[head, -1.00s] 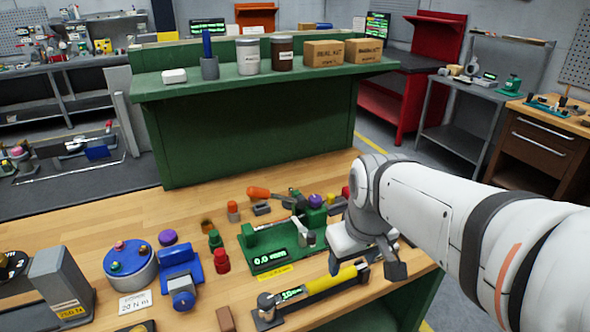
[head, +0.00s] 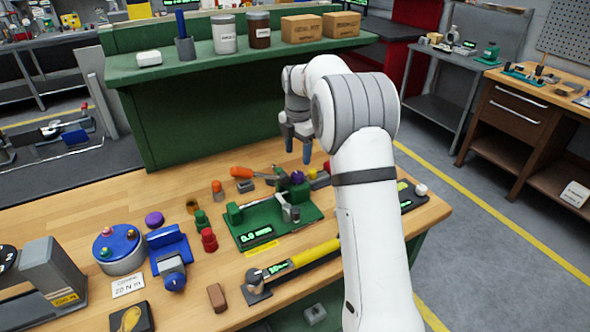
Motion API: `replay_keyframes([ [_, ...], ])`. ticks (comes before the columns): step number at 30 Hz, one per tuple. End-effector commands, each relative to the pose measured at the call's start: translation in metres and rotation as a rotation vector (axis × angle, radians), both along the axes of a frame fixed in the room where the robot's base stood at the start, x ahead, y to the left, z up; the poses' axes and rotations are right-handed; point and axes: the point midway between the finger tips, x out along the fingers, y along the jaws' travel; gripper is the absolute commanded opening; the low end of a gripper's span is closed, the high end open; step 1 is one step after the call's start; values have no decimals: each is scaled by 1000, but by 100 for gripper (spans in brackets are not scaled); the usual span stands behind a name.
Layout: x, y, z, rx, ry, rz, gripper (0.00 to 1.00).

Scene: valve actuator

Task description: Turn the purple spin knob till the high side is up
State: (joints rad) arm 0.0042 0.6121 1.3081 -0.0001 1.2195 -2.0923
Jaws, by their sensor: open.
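A small purple knob (head: 297,177) sits at the back of the green fixture (head: 250,222), which carries a lit display. It is small in this view and I cannot tell which of its sides is high. A separate purple round piece (head: 154,219) lies on the wooden bench further left, behind the blue vise. My gripper (head: 298,150) is open and empty, with its fingers pointing down. In the picture it is just above the purple knob and appears apart from it. My arm covers the bench to the right of the fixture.
A yellow-handled tool (head: 315,252) lies in front of the fixture. Red (head: 209,240) and green (head: 201,220) knobs stand to its left, near the blue vise (head: 170,250). An orange-handled tool (head: 243,171) lies behind. A green shelf (head: 240,66) with boxes stands at the back.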

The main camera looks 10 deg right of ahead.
Motion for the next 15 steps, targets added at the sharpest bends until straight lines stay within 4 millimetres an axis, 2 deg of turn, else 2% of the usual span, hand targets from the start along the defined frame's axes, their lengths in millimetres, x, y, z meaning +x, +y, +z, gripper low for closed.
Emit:
replay_keyframes([
  [5, 2, 0, -18, 0, 6, 22, 59],
  [15, 2, 1, -68, 0, 4, 20, 59],
])
